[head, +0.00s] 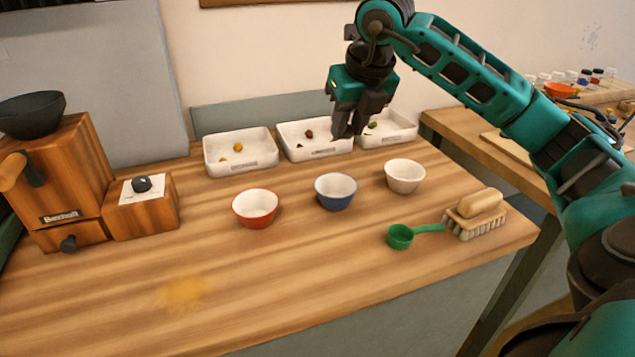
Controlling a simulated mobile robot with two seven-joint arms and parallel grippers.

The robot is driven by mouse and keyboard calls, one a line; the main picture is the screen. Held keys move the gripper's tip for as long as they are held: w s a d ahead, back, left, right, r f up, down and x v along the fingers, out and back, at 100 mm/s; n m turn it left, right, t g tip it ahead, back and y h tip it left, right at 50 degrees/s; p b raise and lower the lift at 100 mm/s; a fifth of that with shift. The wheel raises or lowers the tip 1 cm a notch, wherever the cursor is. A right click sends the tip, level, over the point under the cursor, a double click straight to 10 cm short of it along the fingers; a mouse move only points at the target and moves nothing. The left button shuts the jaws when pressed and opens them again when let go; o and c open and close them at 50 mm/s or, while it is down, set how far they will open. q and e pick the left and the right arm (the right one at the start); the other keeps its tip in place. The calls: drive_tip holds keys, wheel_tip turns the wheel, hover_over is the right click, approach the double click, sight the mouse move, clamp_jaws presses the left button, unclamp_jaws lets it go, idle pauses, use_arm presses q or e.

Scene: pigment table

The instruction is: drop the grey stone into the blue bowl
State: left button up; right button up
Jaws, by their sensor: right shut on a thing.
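The blue bowl (336,202) stands upright on the wooden table in the head view, between a red bowl and a white bowl. Its visible inside is pale and looks empty. My right gripper (348,130) is above and behind the blue bowl, pointing down in front of the join between the middle and right trays. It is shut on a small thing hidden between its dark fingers. I cannot make out a grey stone for sure. A dark rounded piece (142,184) sits on a white square on a small wooden box at the left. My left gripper is not in view.
The red bowl (256,218) and white bowl (404,184) flank the blue one. White trays (241,168) with small coloured bits stand behind. A wooden grinder (85,170) is at left, a green scoop (400,237) and brush (477,215) at right.

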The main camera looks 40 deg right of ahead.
drive_tip(key=shift+f, duration=0.3)
wheel_tip(320, 180, down, 4)
drive_tip(key=b, duration=0.4)
drive_tip(key=shift+s, duration=0.1)
drive_tip(key=shift+f+b, duration=0.6)
drive_tip(key=shift+f, duration=0.05)
drive_tip(key=o, duration=1)
drive_tip(key=shift+o, duration=0.4)
use_arm(q)
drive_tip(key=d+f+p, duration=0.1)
drive_tip(key=p, duration=0.2)
use_arm(e)
drive_tip(key=v, duration=1.3)
